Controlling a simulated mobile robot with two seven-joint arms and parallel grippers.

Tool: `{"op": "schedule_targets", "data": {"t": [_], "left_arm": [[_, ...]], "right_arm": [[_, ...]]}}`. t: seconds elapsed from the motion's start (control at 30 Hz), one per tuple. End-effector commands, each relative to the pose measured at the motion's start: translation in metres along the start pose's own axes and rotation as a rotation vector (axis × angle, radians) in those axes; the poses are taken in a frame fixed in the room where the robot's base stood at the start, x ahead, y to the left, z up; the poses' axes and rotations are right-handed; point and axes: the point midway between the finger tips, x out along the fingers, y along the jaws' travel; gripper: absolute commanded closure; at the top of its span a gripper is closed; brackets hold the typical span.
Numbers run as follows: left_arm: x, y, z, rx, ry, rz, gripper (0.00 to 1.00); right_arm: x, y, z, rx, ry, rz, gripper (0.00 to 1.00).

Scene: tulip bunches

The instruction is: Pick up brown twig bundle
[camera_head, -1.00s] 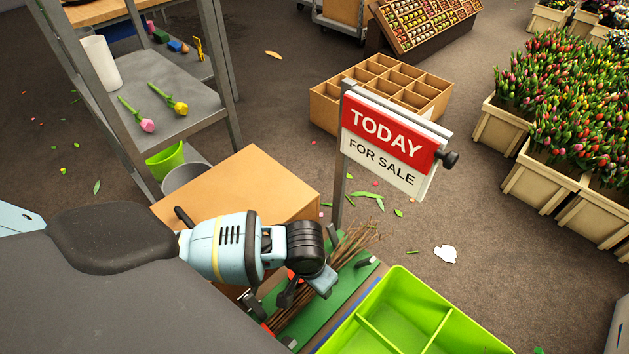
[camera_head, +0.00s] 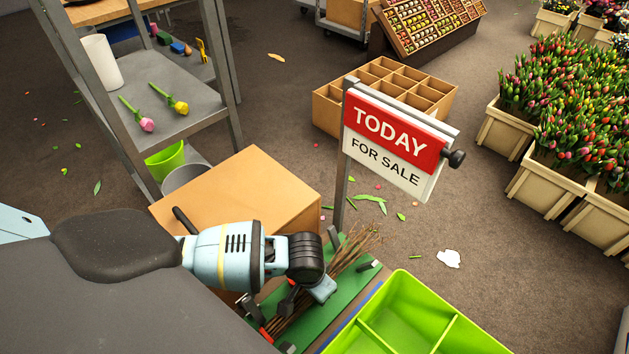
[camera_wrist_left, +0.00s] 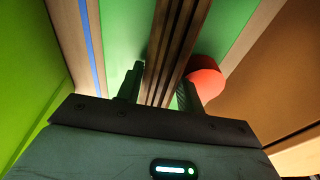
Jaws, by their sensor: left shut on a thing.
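The brown twig bundle (camera_head: 350,252) lies lengthwise along a green mat (camera_head: 352,290) in the head view. Its far ends fan out near the sign post. My left gripper (camera_head: 279,312) is down over the bundle's nearer part. In the left wrist view the twigs (camera_wrist_left: 172,48) run between the two fingers of the gripper (camera_wrist_left: 160,94), which is shut on them. A red rounded piece (camera_wrist_left: 206,82) is beside the right finger. I cannot tell whether the bundle is clear of the mat. My right gripper is not in view.
A lime-green divided bin (camera_head: 398,287) stands just right of the mat. A cardboard box (camera_head: 240,190) is behind my left arm. A TODAY FOR SALE sign (camera_head: 392,145) on a post rises close by the bundle's far end.

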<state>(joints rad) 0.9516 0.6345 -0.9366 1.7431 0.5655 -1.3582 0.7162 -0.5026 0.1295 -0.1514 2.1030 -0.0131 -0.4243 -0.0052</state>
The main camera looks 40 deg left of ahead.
Motion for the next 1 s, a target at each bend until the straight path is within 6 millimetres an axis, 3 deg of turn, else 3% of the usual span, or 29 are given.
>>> {"op": "schedule_targets", "data": {"t": [0.07, 0.37, 0.8, 1.0], "left_arm": [[0.000, 0.000, 0.000, 0.000, 0.001, 0.001, 0.97], [-0.009, 0.001, -0.002, 0.000, 0.003, 0.002, 0.97], [-0.084, 0.000, -0.011, -0.001, 0.004, 0.001, 0.97], [-0.099, 0.000, -0.013, -0.001, 0.001, 0.002, 0.97]], "right_arm": [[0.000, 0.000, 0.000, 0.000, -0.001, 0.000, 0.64], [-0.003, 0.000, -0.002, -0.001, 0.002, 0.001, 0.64], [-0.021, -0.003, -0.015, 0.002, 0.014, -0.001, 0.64], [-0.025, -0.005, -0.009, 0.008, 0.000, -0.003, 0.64]]}}
